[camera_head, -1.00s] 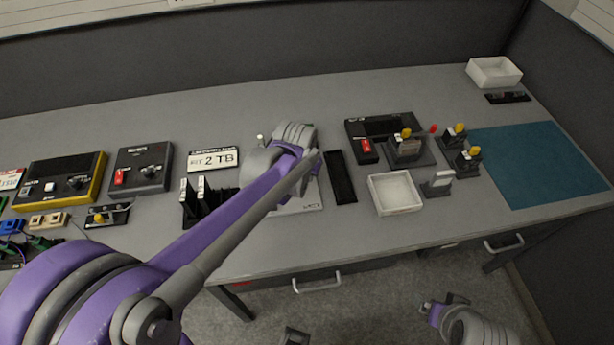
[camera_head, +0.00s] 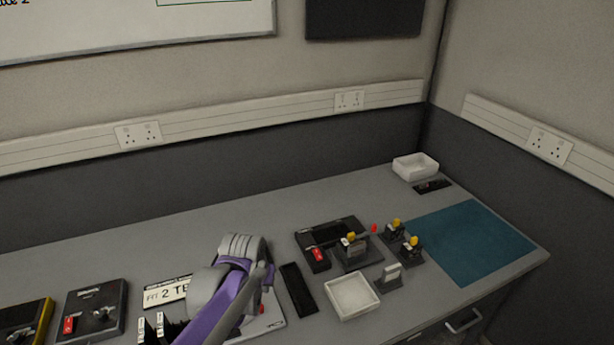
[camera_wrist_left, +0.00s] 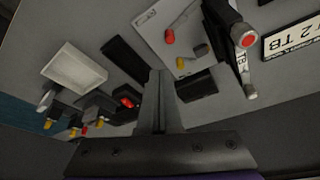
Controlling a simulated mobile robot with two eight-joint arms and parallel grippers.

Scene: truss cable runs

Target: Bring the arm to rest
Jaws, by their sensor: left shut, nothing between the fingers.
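My left arm (camera_head: 228,300) reaches up from the bottom edge in the head view, with its wrist over the bench. The wrist hides the fingers there. In the left wrist view my left gripper (camera_wrist_left: 158,80) shows its two fingers together with nothing between them. Below it is the grey bench top, with a light plate (camera_wrist_left: 172,38) carrying red and yellow knobs ahead of the fingertips. I see no contact with anything. My right gripper is out of view.
The bench holds a white tray (camera_head: 353,296), a black strip (camera_head: 298,290), a black device with a red switch (camera_head: 318,254), yellow-topped holders (camera_head: 396,230) and a "2 TB" label (camera_head: 166,292). A teal mat (camera_head: 472,242) lies clear at right. A white box (camera_head: 415,167) stands in the back corner.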

